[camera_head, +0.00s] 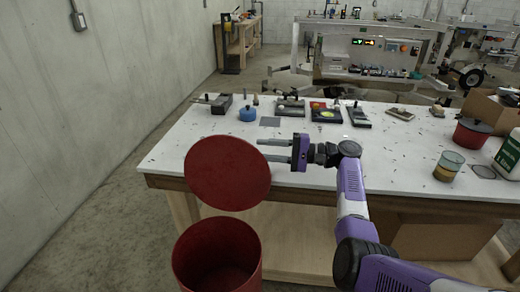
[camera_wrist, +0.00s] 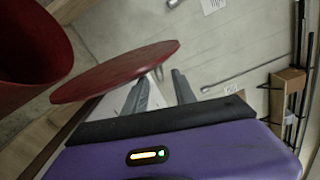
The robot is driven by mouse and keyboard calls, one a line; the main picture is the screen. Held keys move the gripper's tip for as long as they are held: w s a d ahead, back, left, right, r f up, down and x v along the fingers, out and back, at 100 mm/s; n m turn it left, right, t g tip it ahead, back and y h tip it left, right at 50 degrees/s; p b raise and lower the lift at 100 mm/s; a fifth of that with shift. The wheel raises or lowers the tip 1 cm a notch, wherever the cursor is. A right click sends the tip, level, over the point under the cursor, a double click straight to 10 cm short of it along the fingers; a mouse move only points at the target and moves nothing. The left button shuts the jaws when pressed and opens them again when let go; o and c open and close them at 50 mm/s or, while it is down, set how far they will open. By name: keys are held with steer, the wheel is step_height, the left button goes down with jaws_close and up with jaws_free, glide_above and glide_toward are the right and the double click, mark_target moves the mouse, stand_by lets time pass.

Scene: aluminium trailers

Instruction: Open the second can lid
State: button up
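A large red can (camera_head: 196,262) stands on the floor at the front edge of the table, its mouth uncovered and its inside visible. Its round red lid (camera_head: 228,173) is raised and tilted above the back of the rim; how it is attached is hidden. My gripper (camera_head: 262,150) is just behind and right of the lid's upper right edge, fingers apart and pointing left. In the wrist view the lid (camera_wrist: 118,72) lies beyond my gripper (camera_wrist: 160,76), overlapping the left finger. I see nothing clamped between the fingers; contact with the lid is unclear. The can (camera_wrist: 28,45) is at upper left.
A white worktable (camera_head: 390,165) lies behind the can, with several tools and a blue round item (camera_head: 248,114). On its right are a smaller red pot (camera_head: 470,136), a glass jar (camera_head: 448,165) and a white-green container (camera_head: 510,155). Floor is clear left of the can.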

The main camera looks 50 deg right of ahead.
steer(key=shift+v, duration=2.6)
steer(key=shift+p, duration=0.3)
